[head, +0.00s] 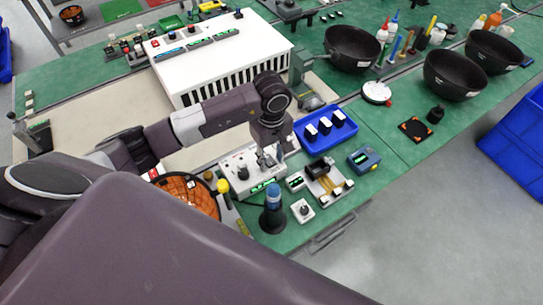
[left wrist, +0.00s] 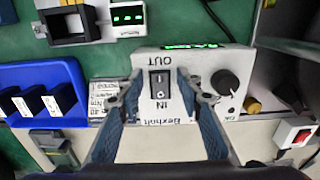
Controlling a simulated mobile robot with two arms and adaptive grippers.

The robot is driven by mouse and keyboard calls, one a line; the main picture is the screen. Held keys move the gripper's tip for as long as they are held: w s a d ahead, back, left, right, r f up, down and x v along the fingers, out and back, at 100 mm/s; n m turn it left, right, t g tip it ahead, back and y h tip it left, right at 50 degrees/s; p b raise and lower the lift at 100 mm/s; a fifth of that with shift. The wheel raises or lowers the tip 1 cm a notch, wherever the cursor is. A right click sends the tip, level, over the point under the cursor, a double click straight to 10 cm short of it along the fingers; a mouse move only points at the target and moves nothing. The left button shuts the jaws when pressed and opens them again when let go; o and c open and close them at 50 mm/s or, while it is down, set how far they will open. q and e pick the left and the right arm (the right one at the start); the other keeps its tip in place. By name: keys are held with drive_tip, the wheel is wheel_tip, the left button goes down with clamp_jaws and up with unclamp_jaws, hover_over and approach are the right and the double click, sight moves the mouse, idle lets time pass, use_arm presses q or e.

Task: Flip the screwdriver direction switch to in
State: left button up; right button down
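The screwdriver controller is a white box with a lit green display; it shows in the head view (head: 236,185) and in the left wrist view (left wrist: 205,65). Its black rocker switch (left wrist: 159,84) sits between the upside-down labels OUT above and IN below. I cannot tell which side is pressed. A black knob (left wrist: 224,82) is to its right. My left gripper (left wrist: 161,88) is open, its fingers apart on either side of the switch; in the head view it hangs over the box (head: 267,160) and hides part of it. My right gripper is not in view.
A blue tray (left wrist: 75,74) with several black-and-white parts lies beside the controller. A black holder with a blue top (head: 273,197) stands in front, near the table edge. An orange-filled round bowl (head: 190,193) is at left. Black bowls (head: 352,48) stand farther back.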

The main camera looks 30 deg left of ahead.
use_arm(q)
drive_tip(key=shift+d, duration=0.1)
clamp_jaws()
drive_tip(key=shift+f+b, duration=0.1)
drive_tip(key=shift+b, duration=0.35)
drive_tip(key=b, duration=0.1)
drive_tip(key=g+h+b, duration=0.1)
drive_tip(key=shift+w+a+f+h+b, duration=0.1)
drive_tip(key=shift+w+a+h+b, duration=0.05)
drive_tip(key=shift+a+h+b, duration=0.2)
drive_tip(key=shift+r+h+b, duration=0.3)
drive_tip(key=shift+h+b, duration=0.05)
drive_tip(key=shift+b, duration=0.4)
drive_tip(key=shift+r+g, duration=0.1)
drive_tip(key=shift+g, duration=0.2)
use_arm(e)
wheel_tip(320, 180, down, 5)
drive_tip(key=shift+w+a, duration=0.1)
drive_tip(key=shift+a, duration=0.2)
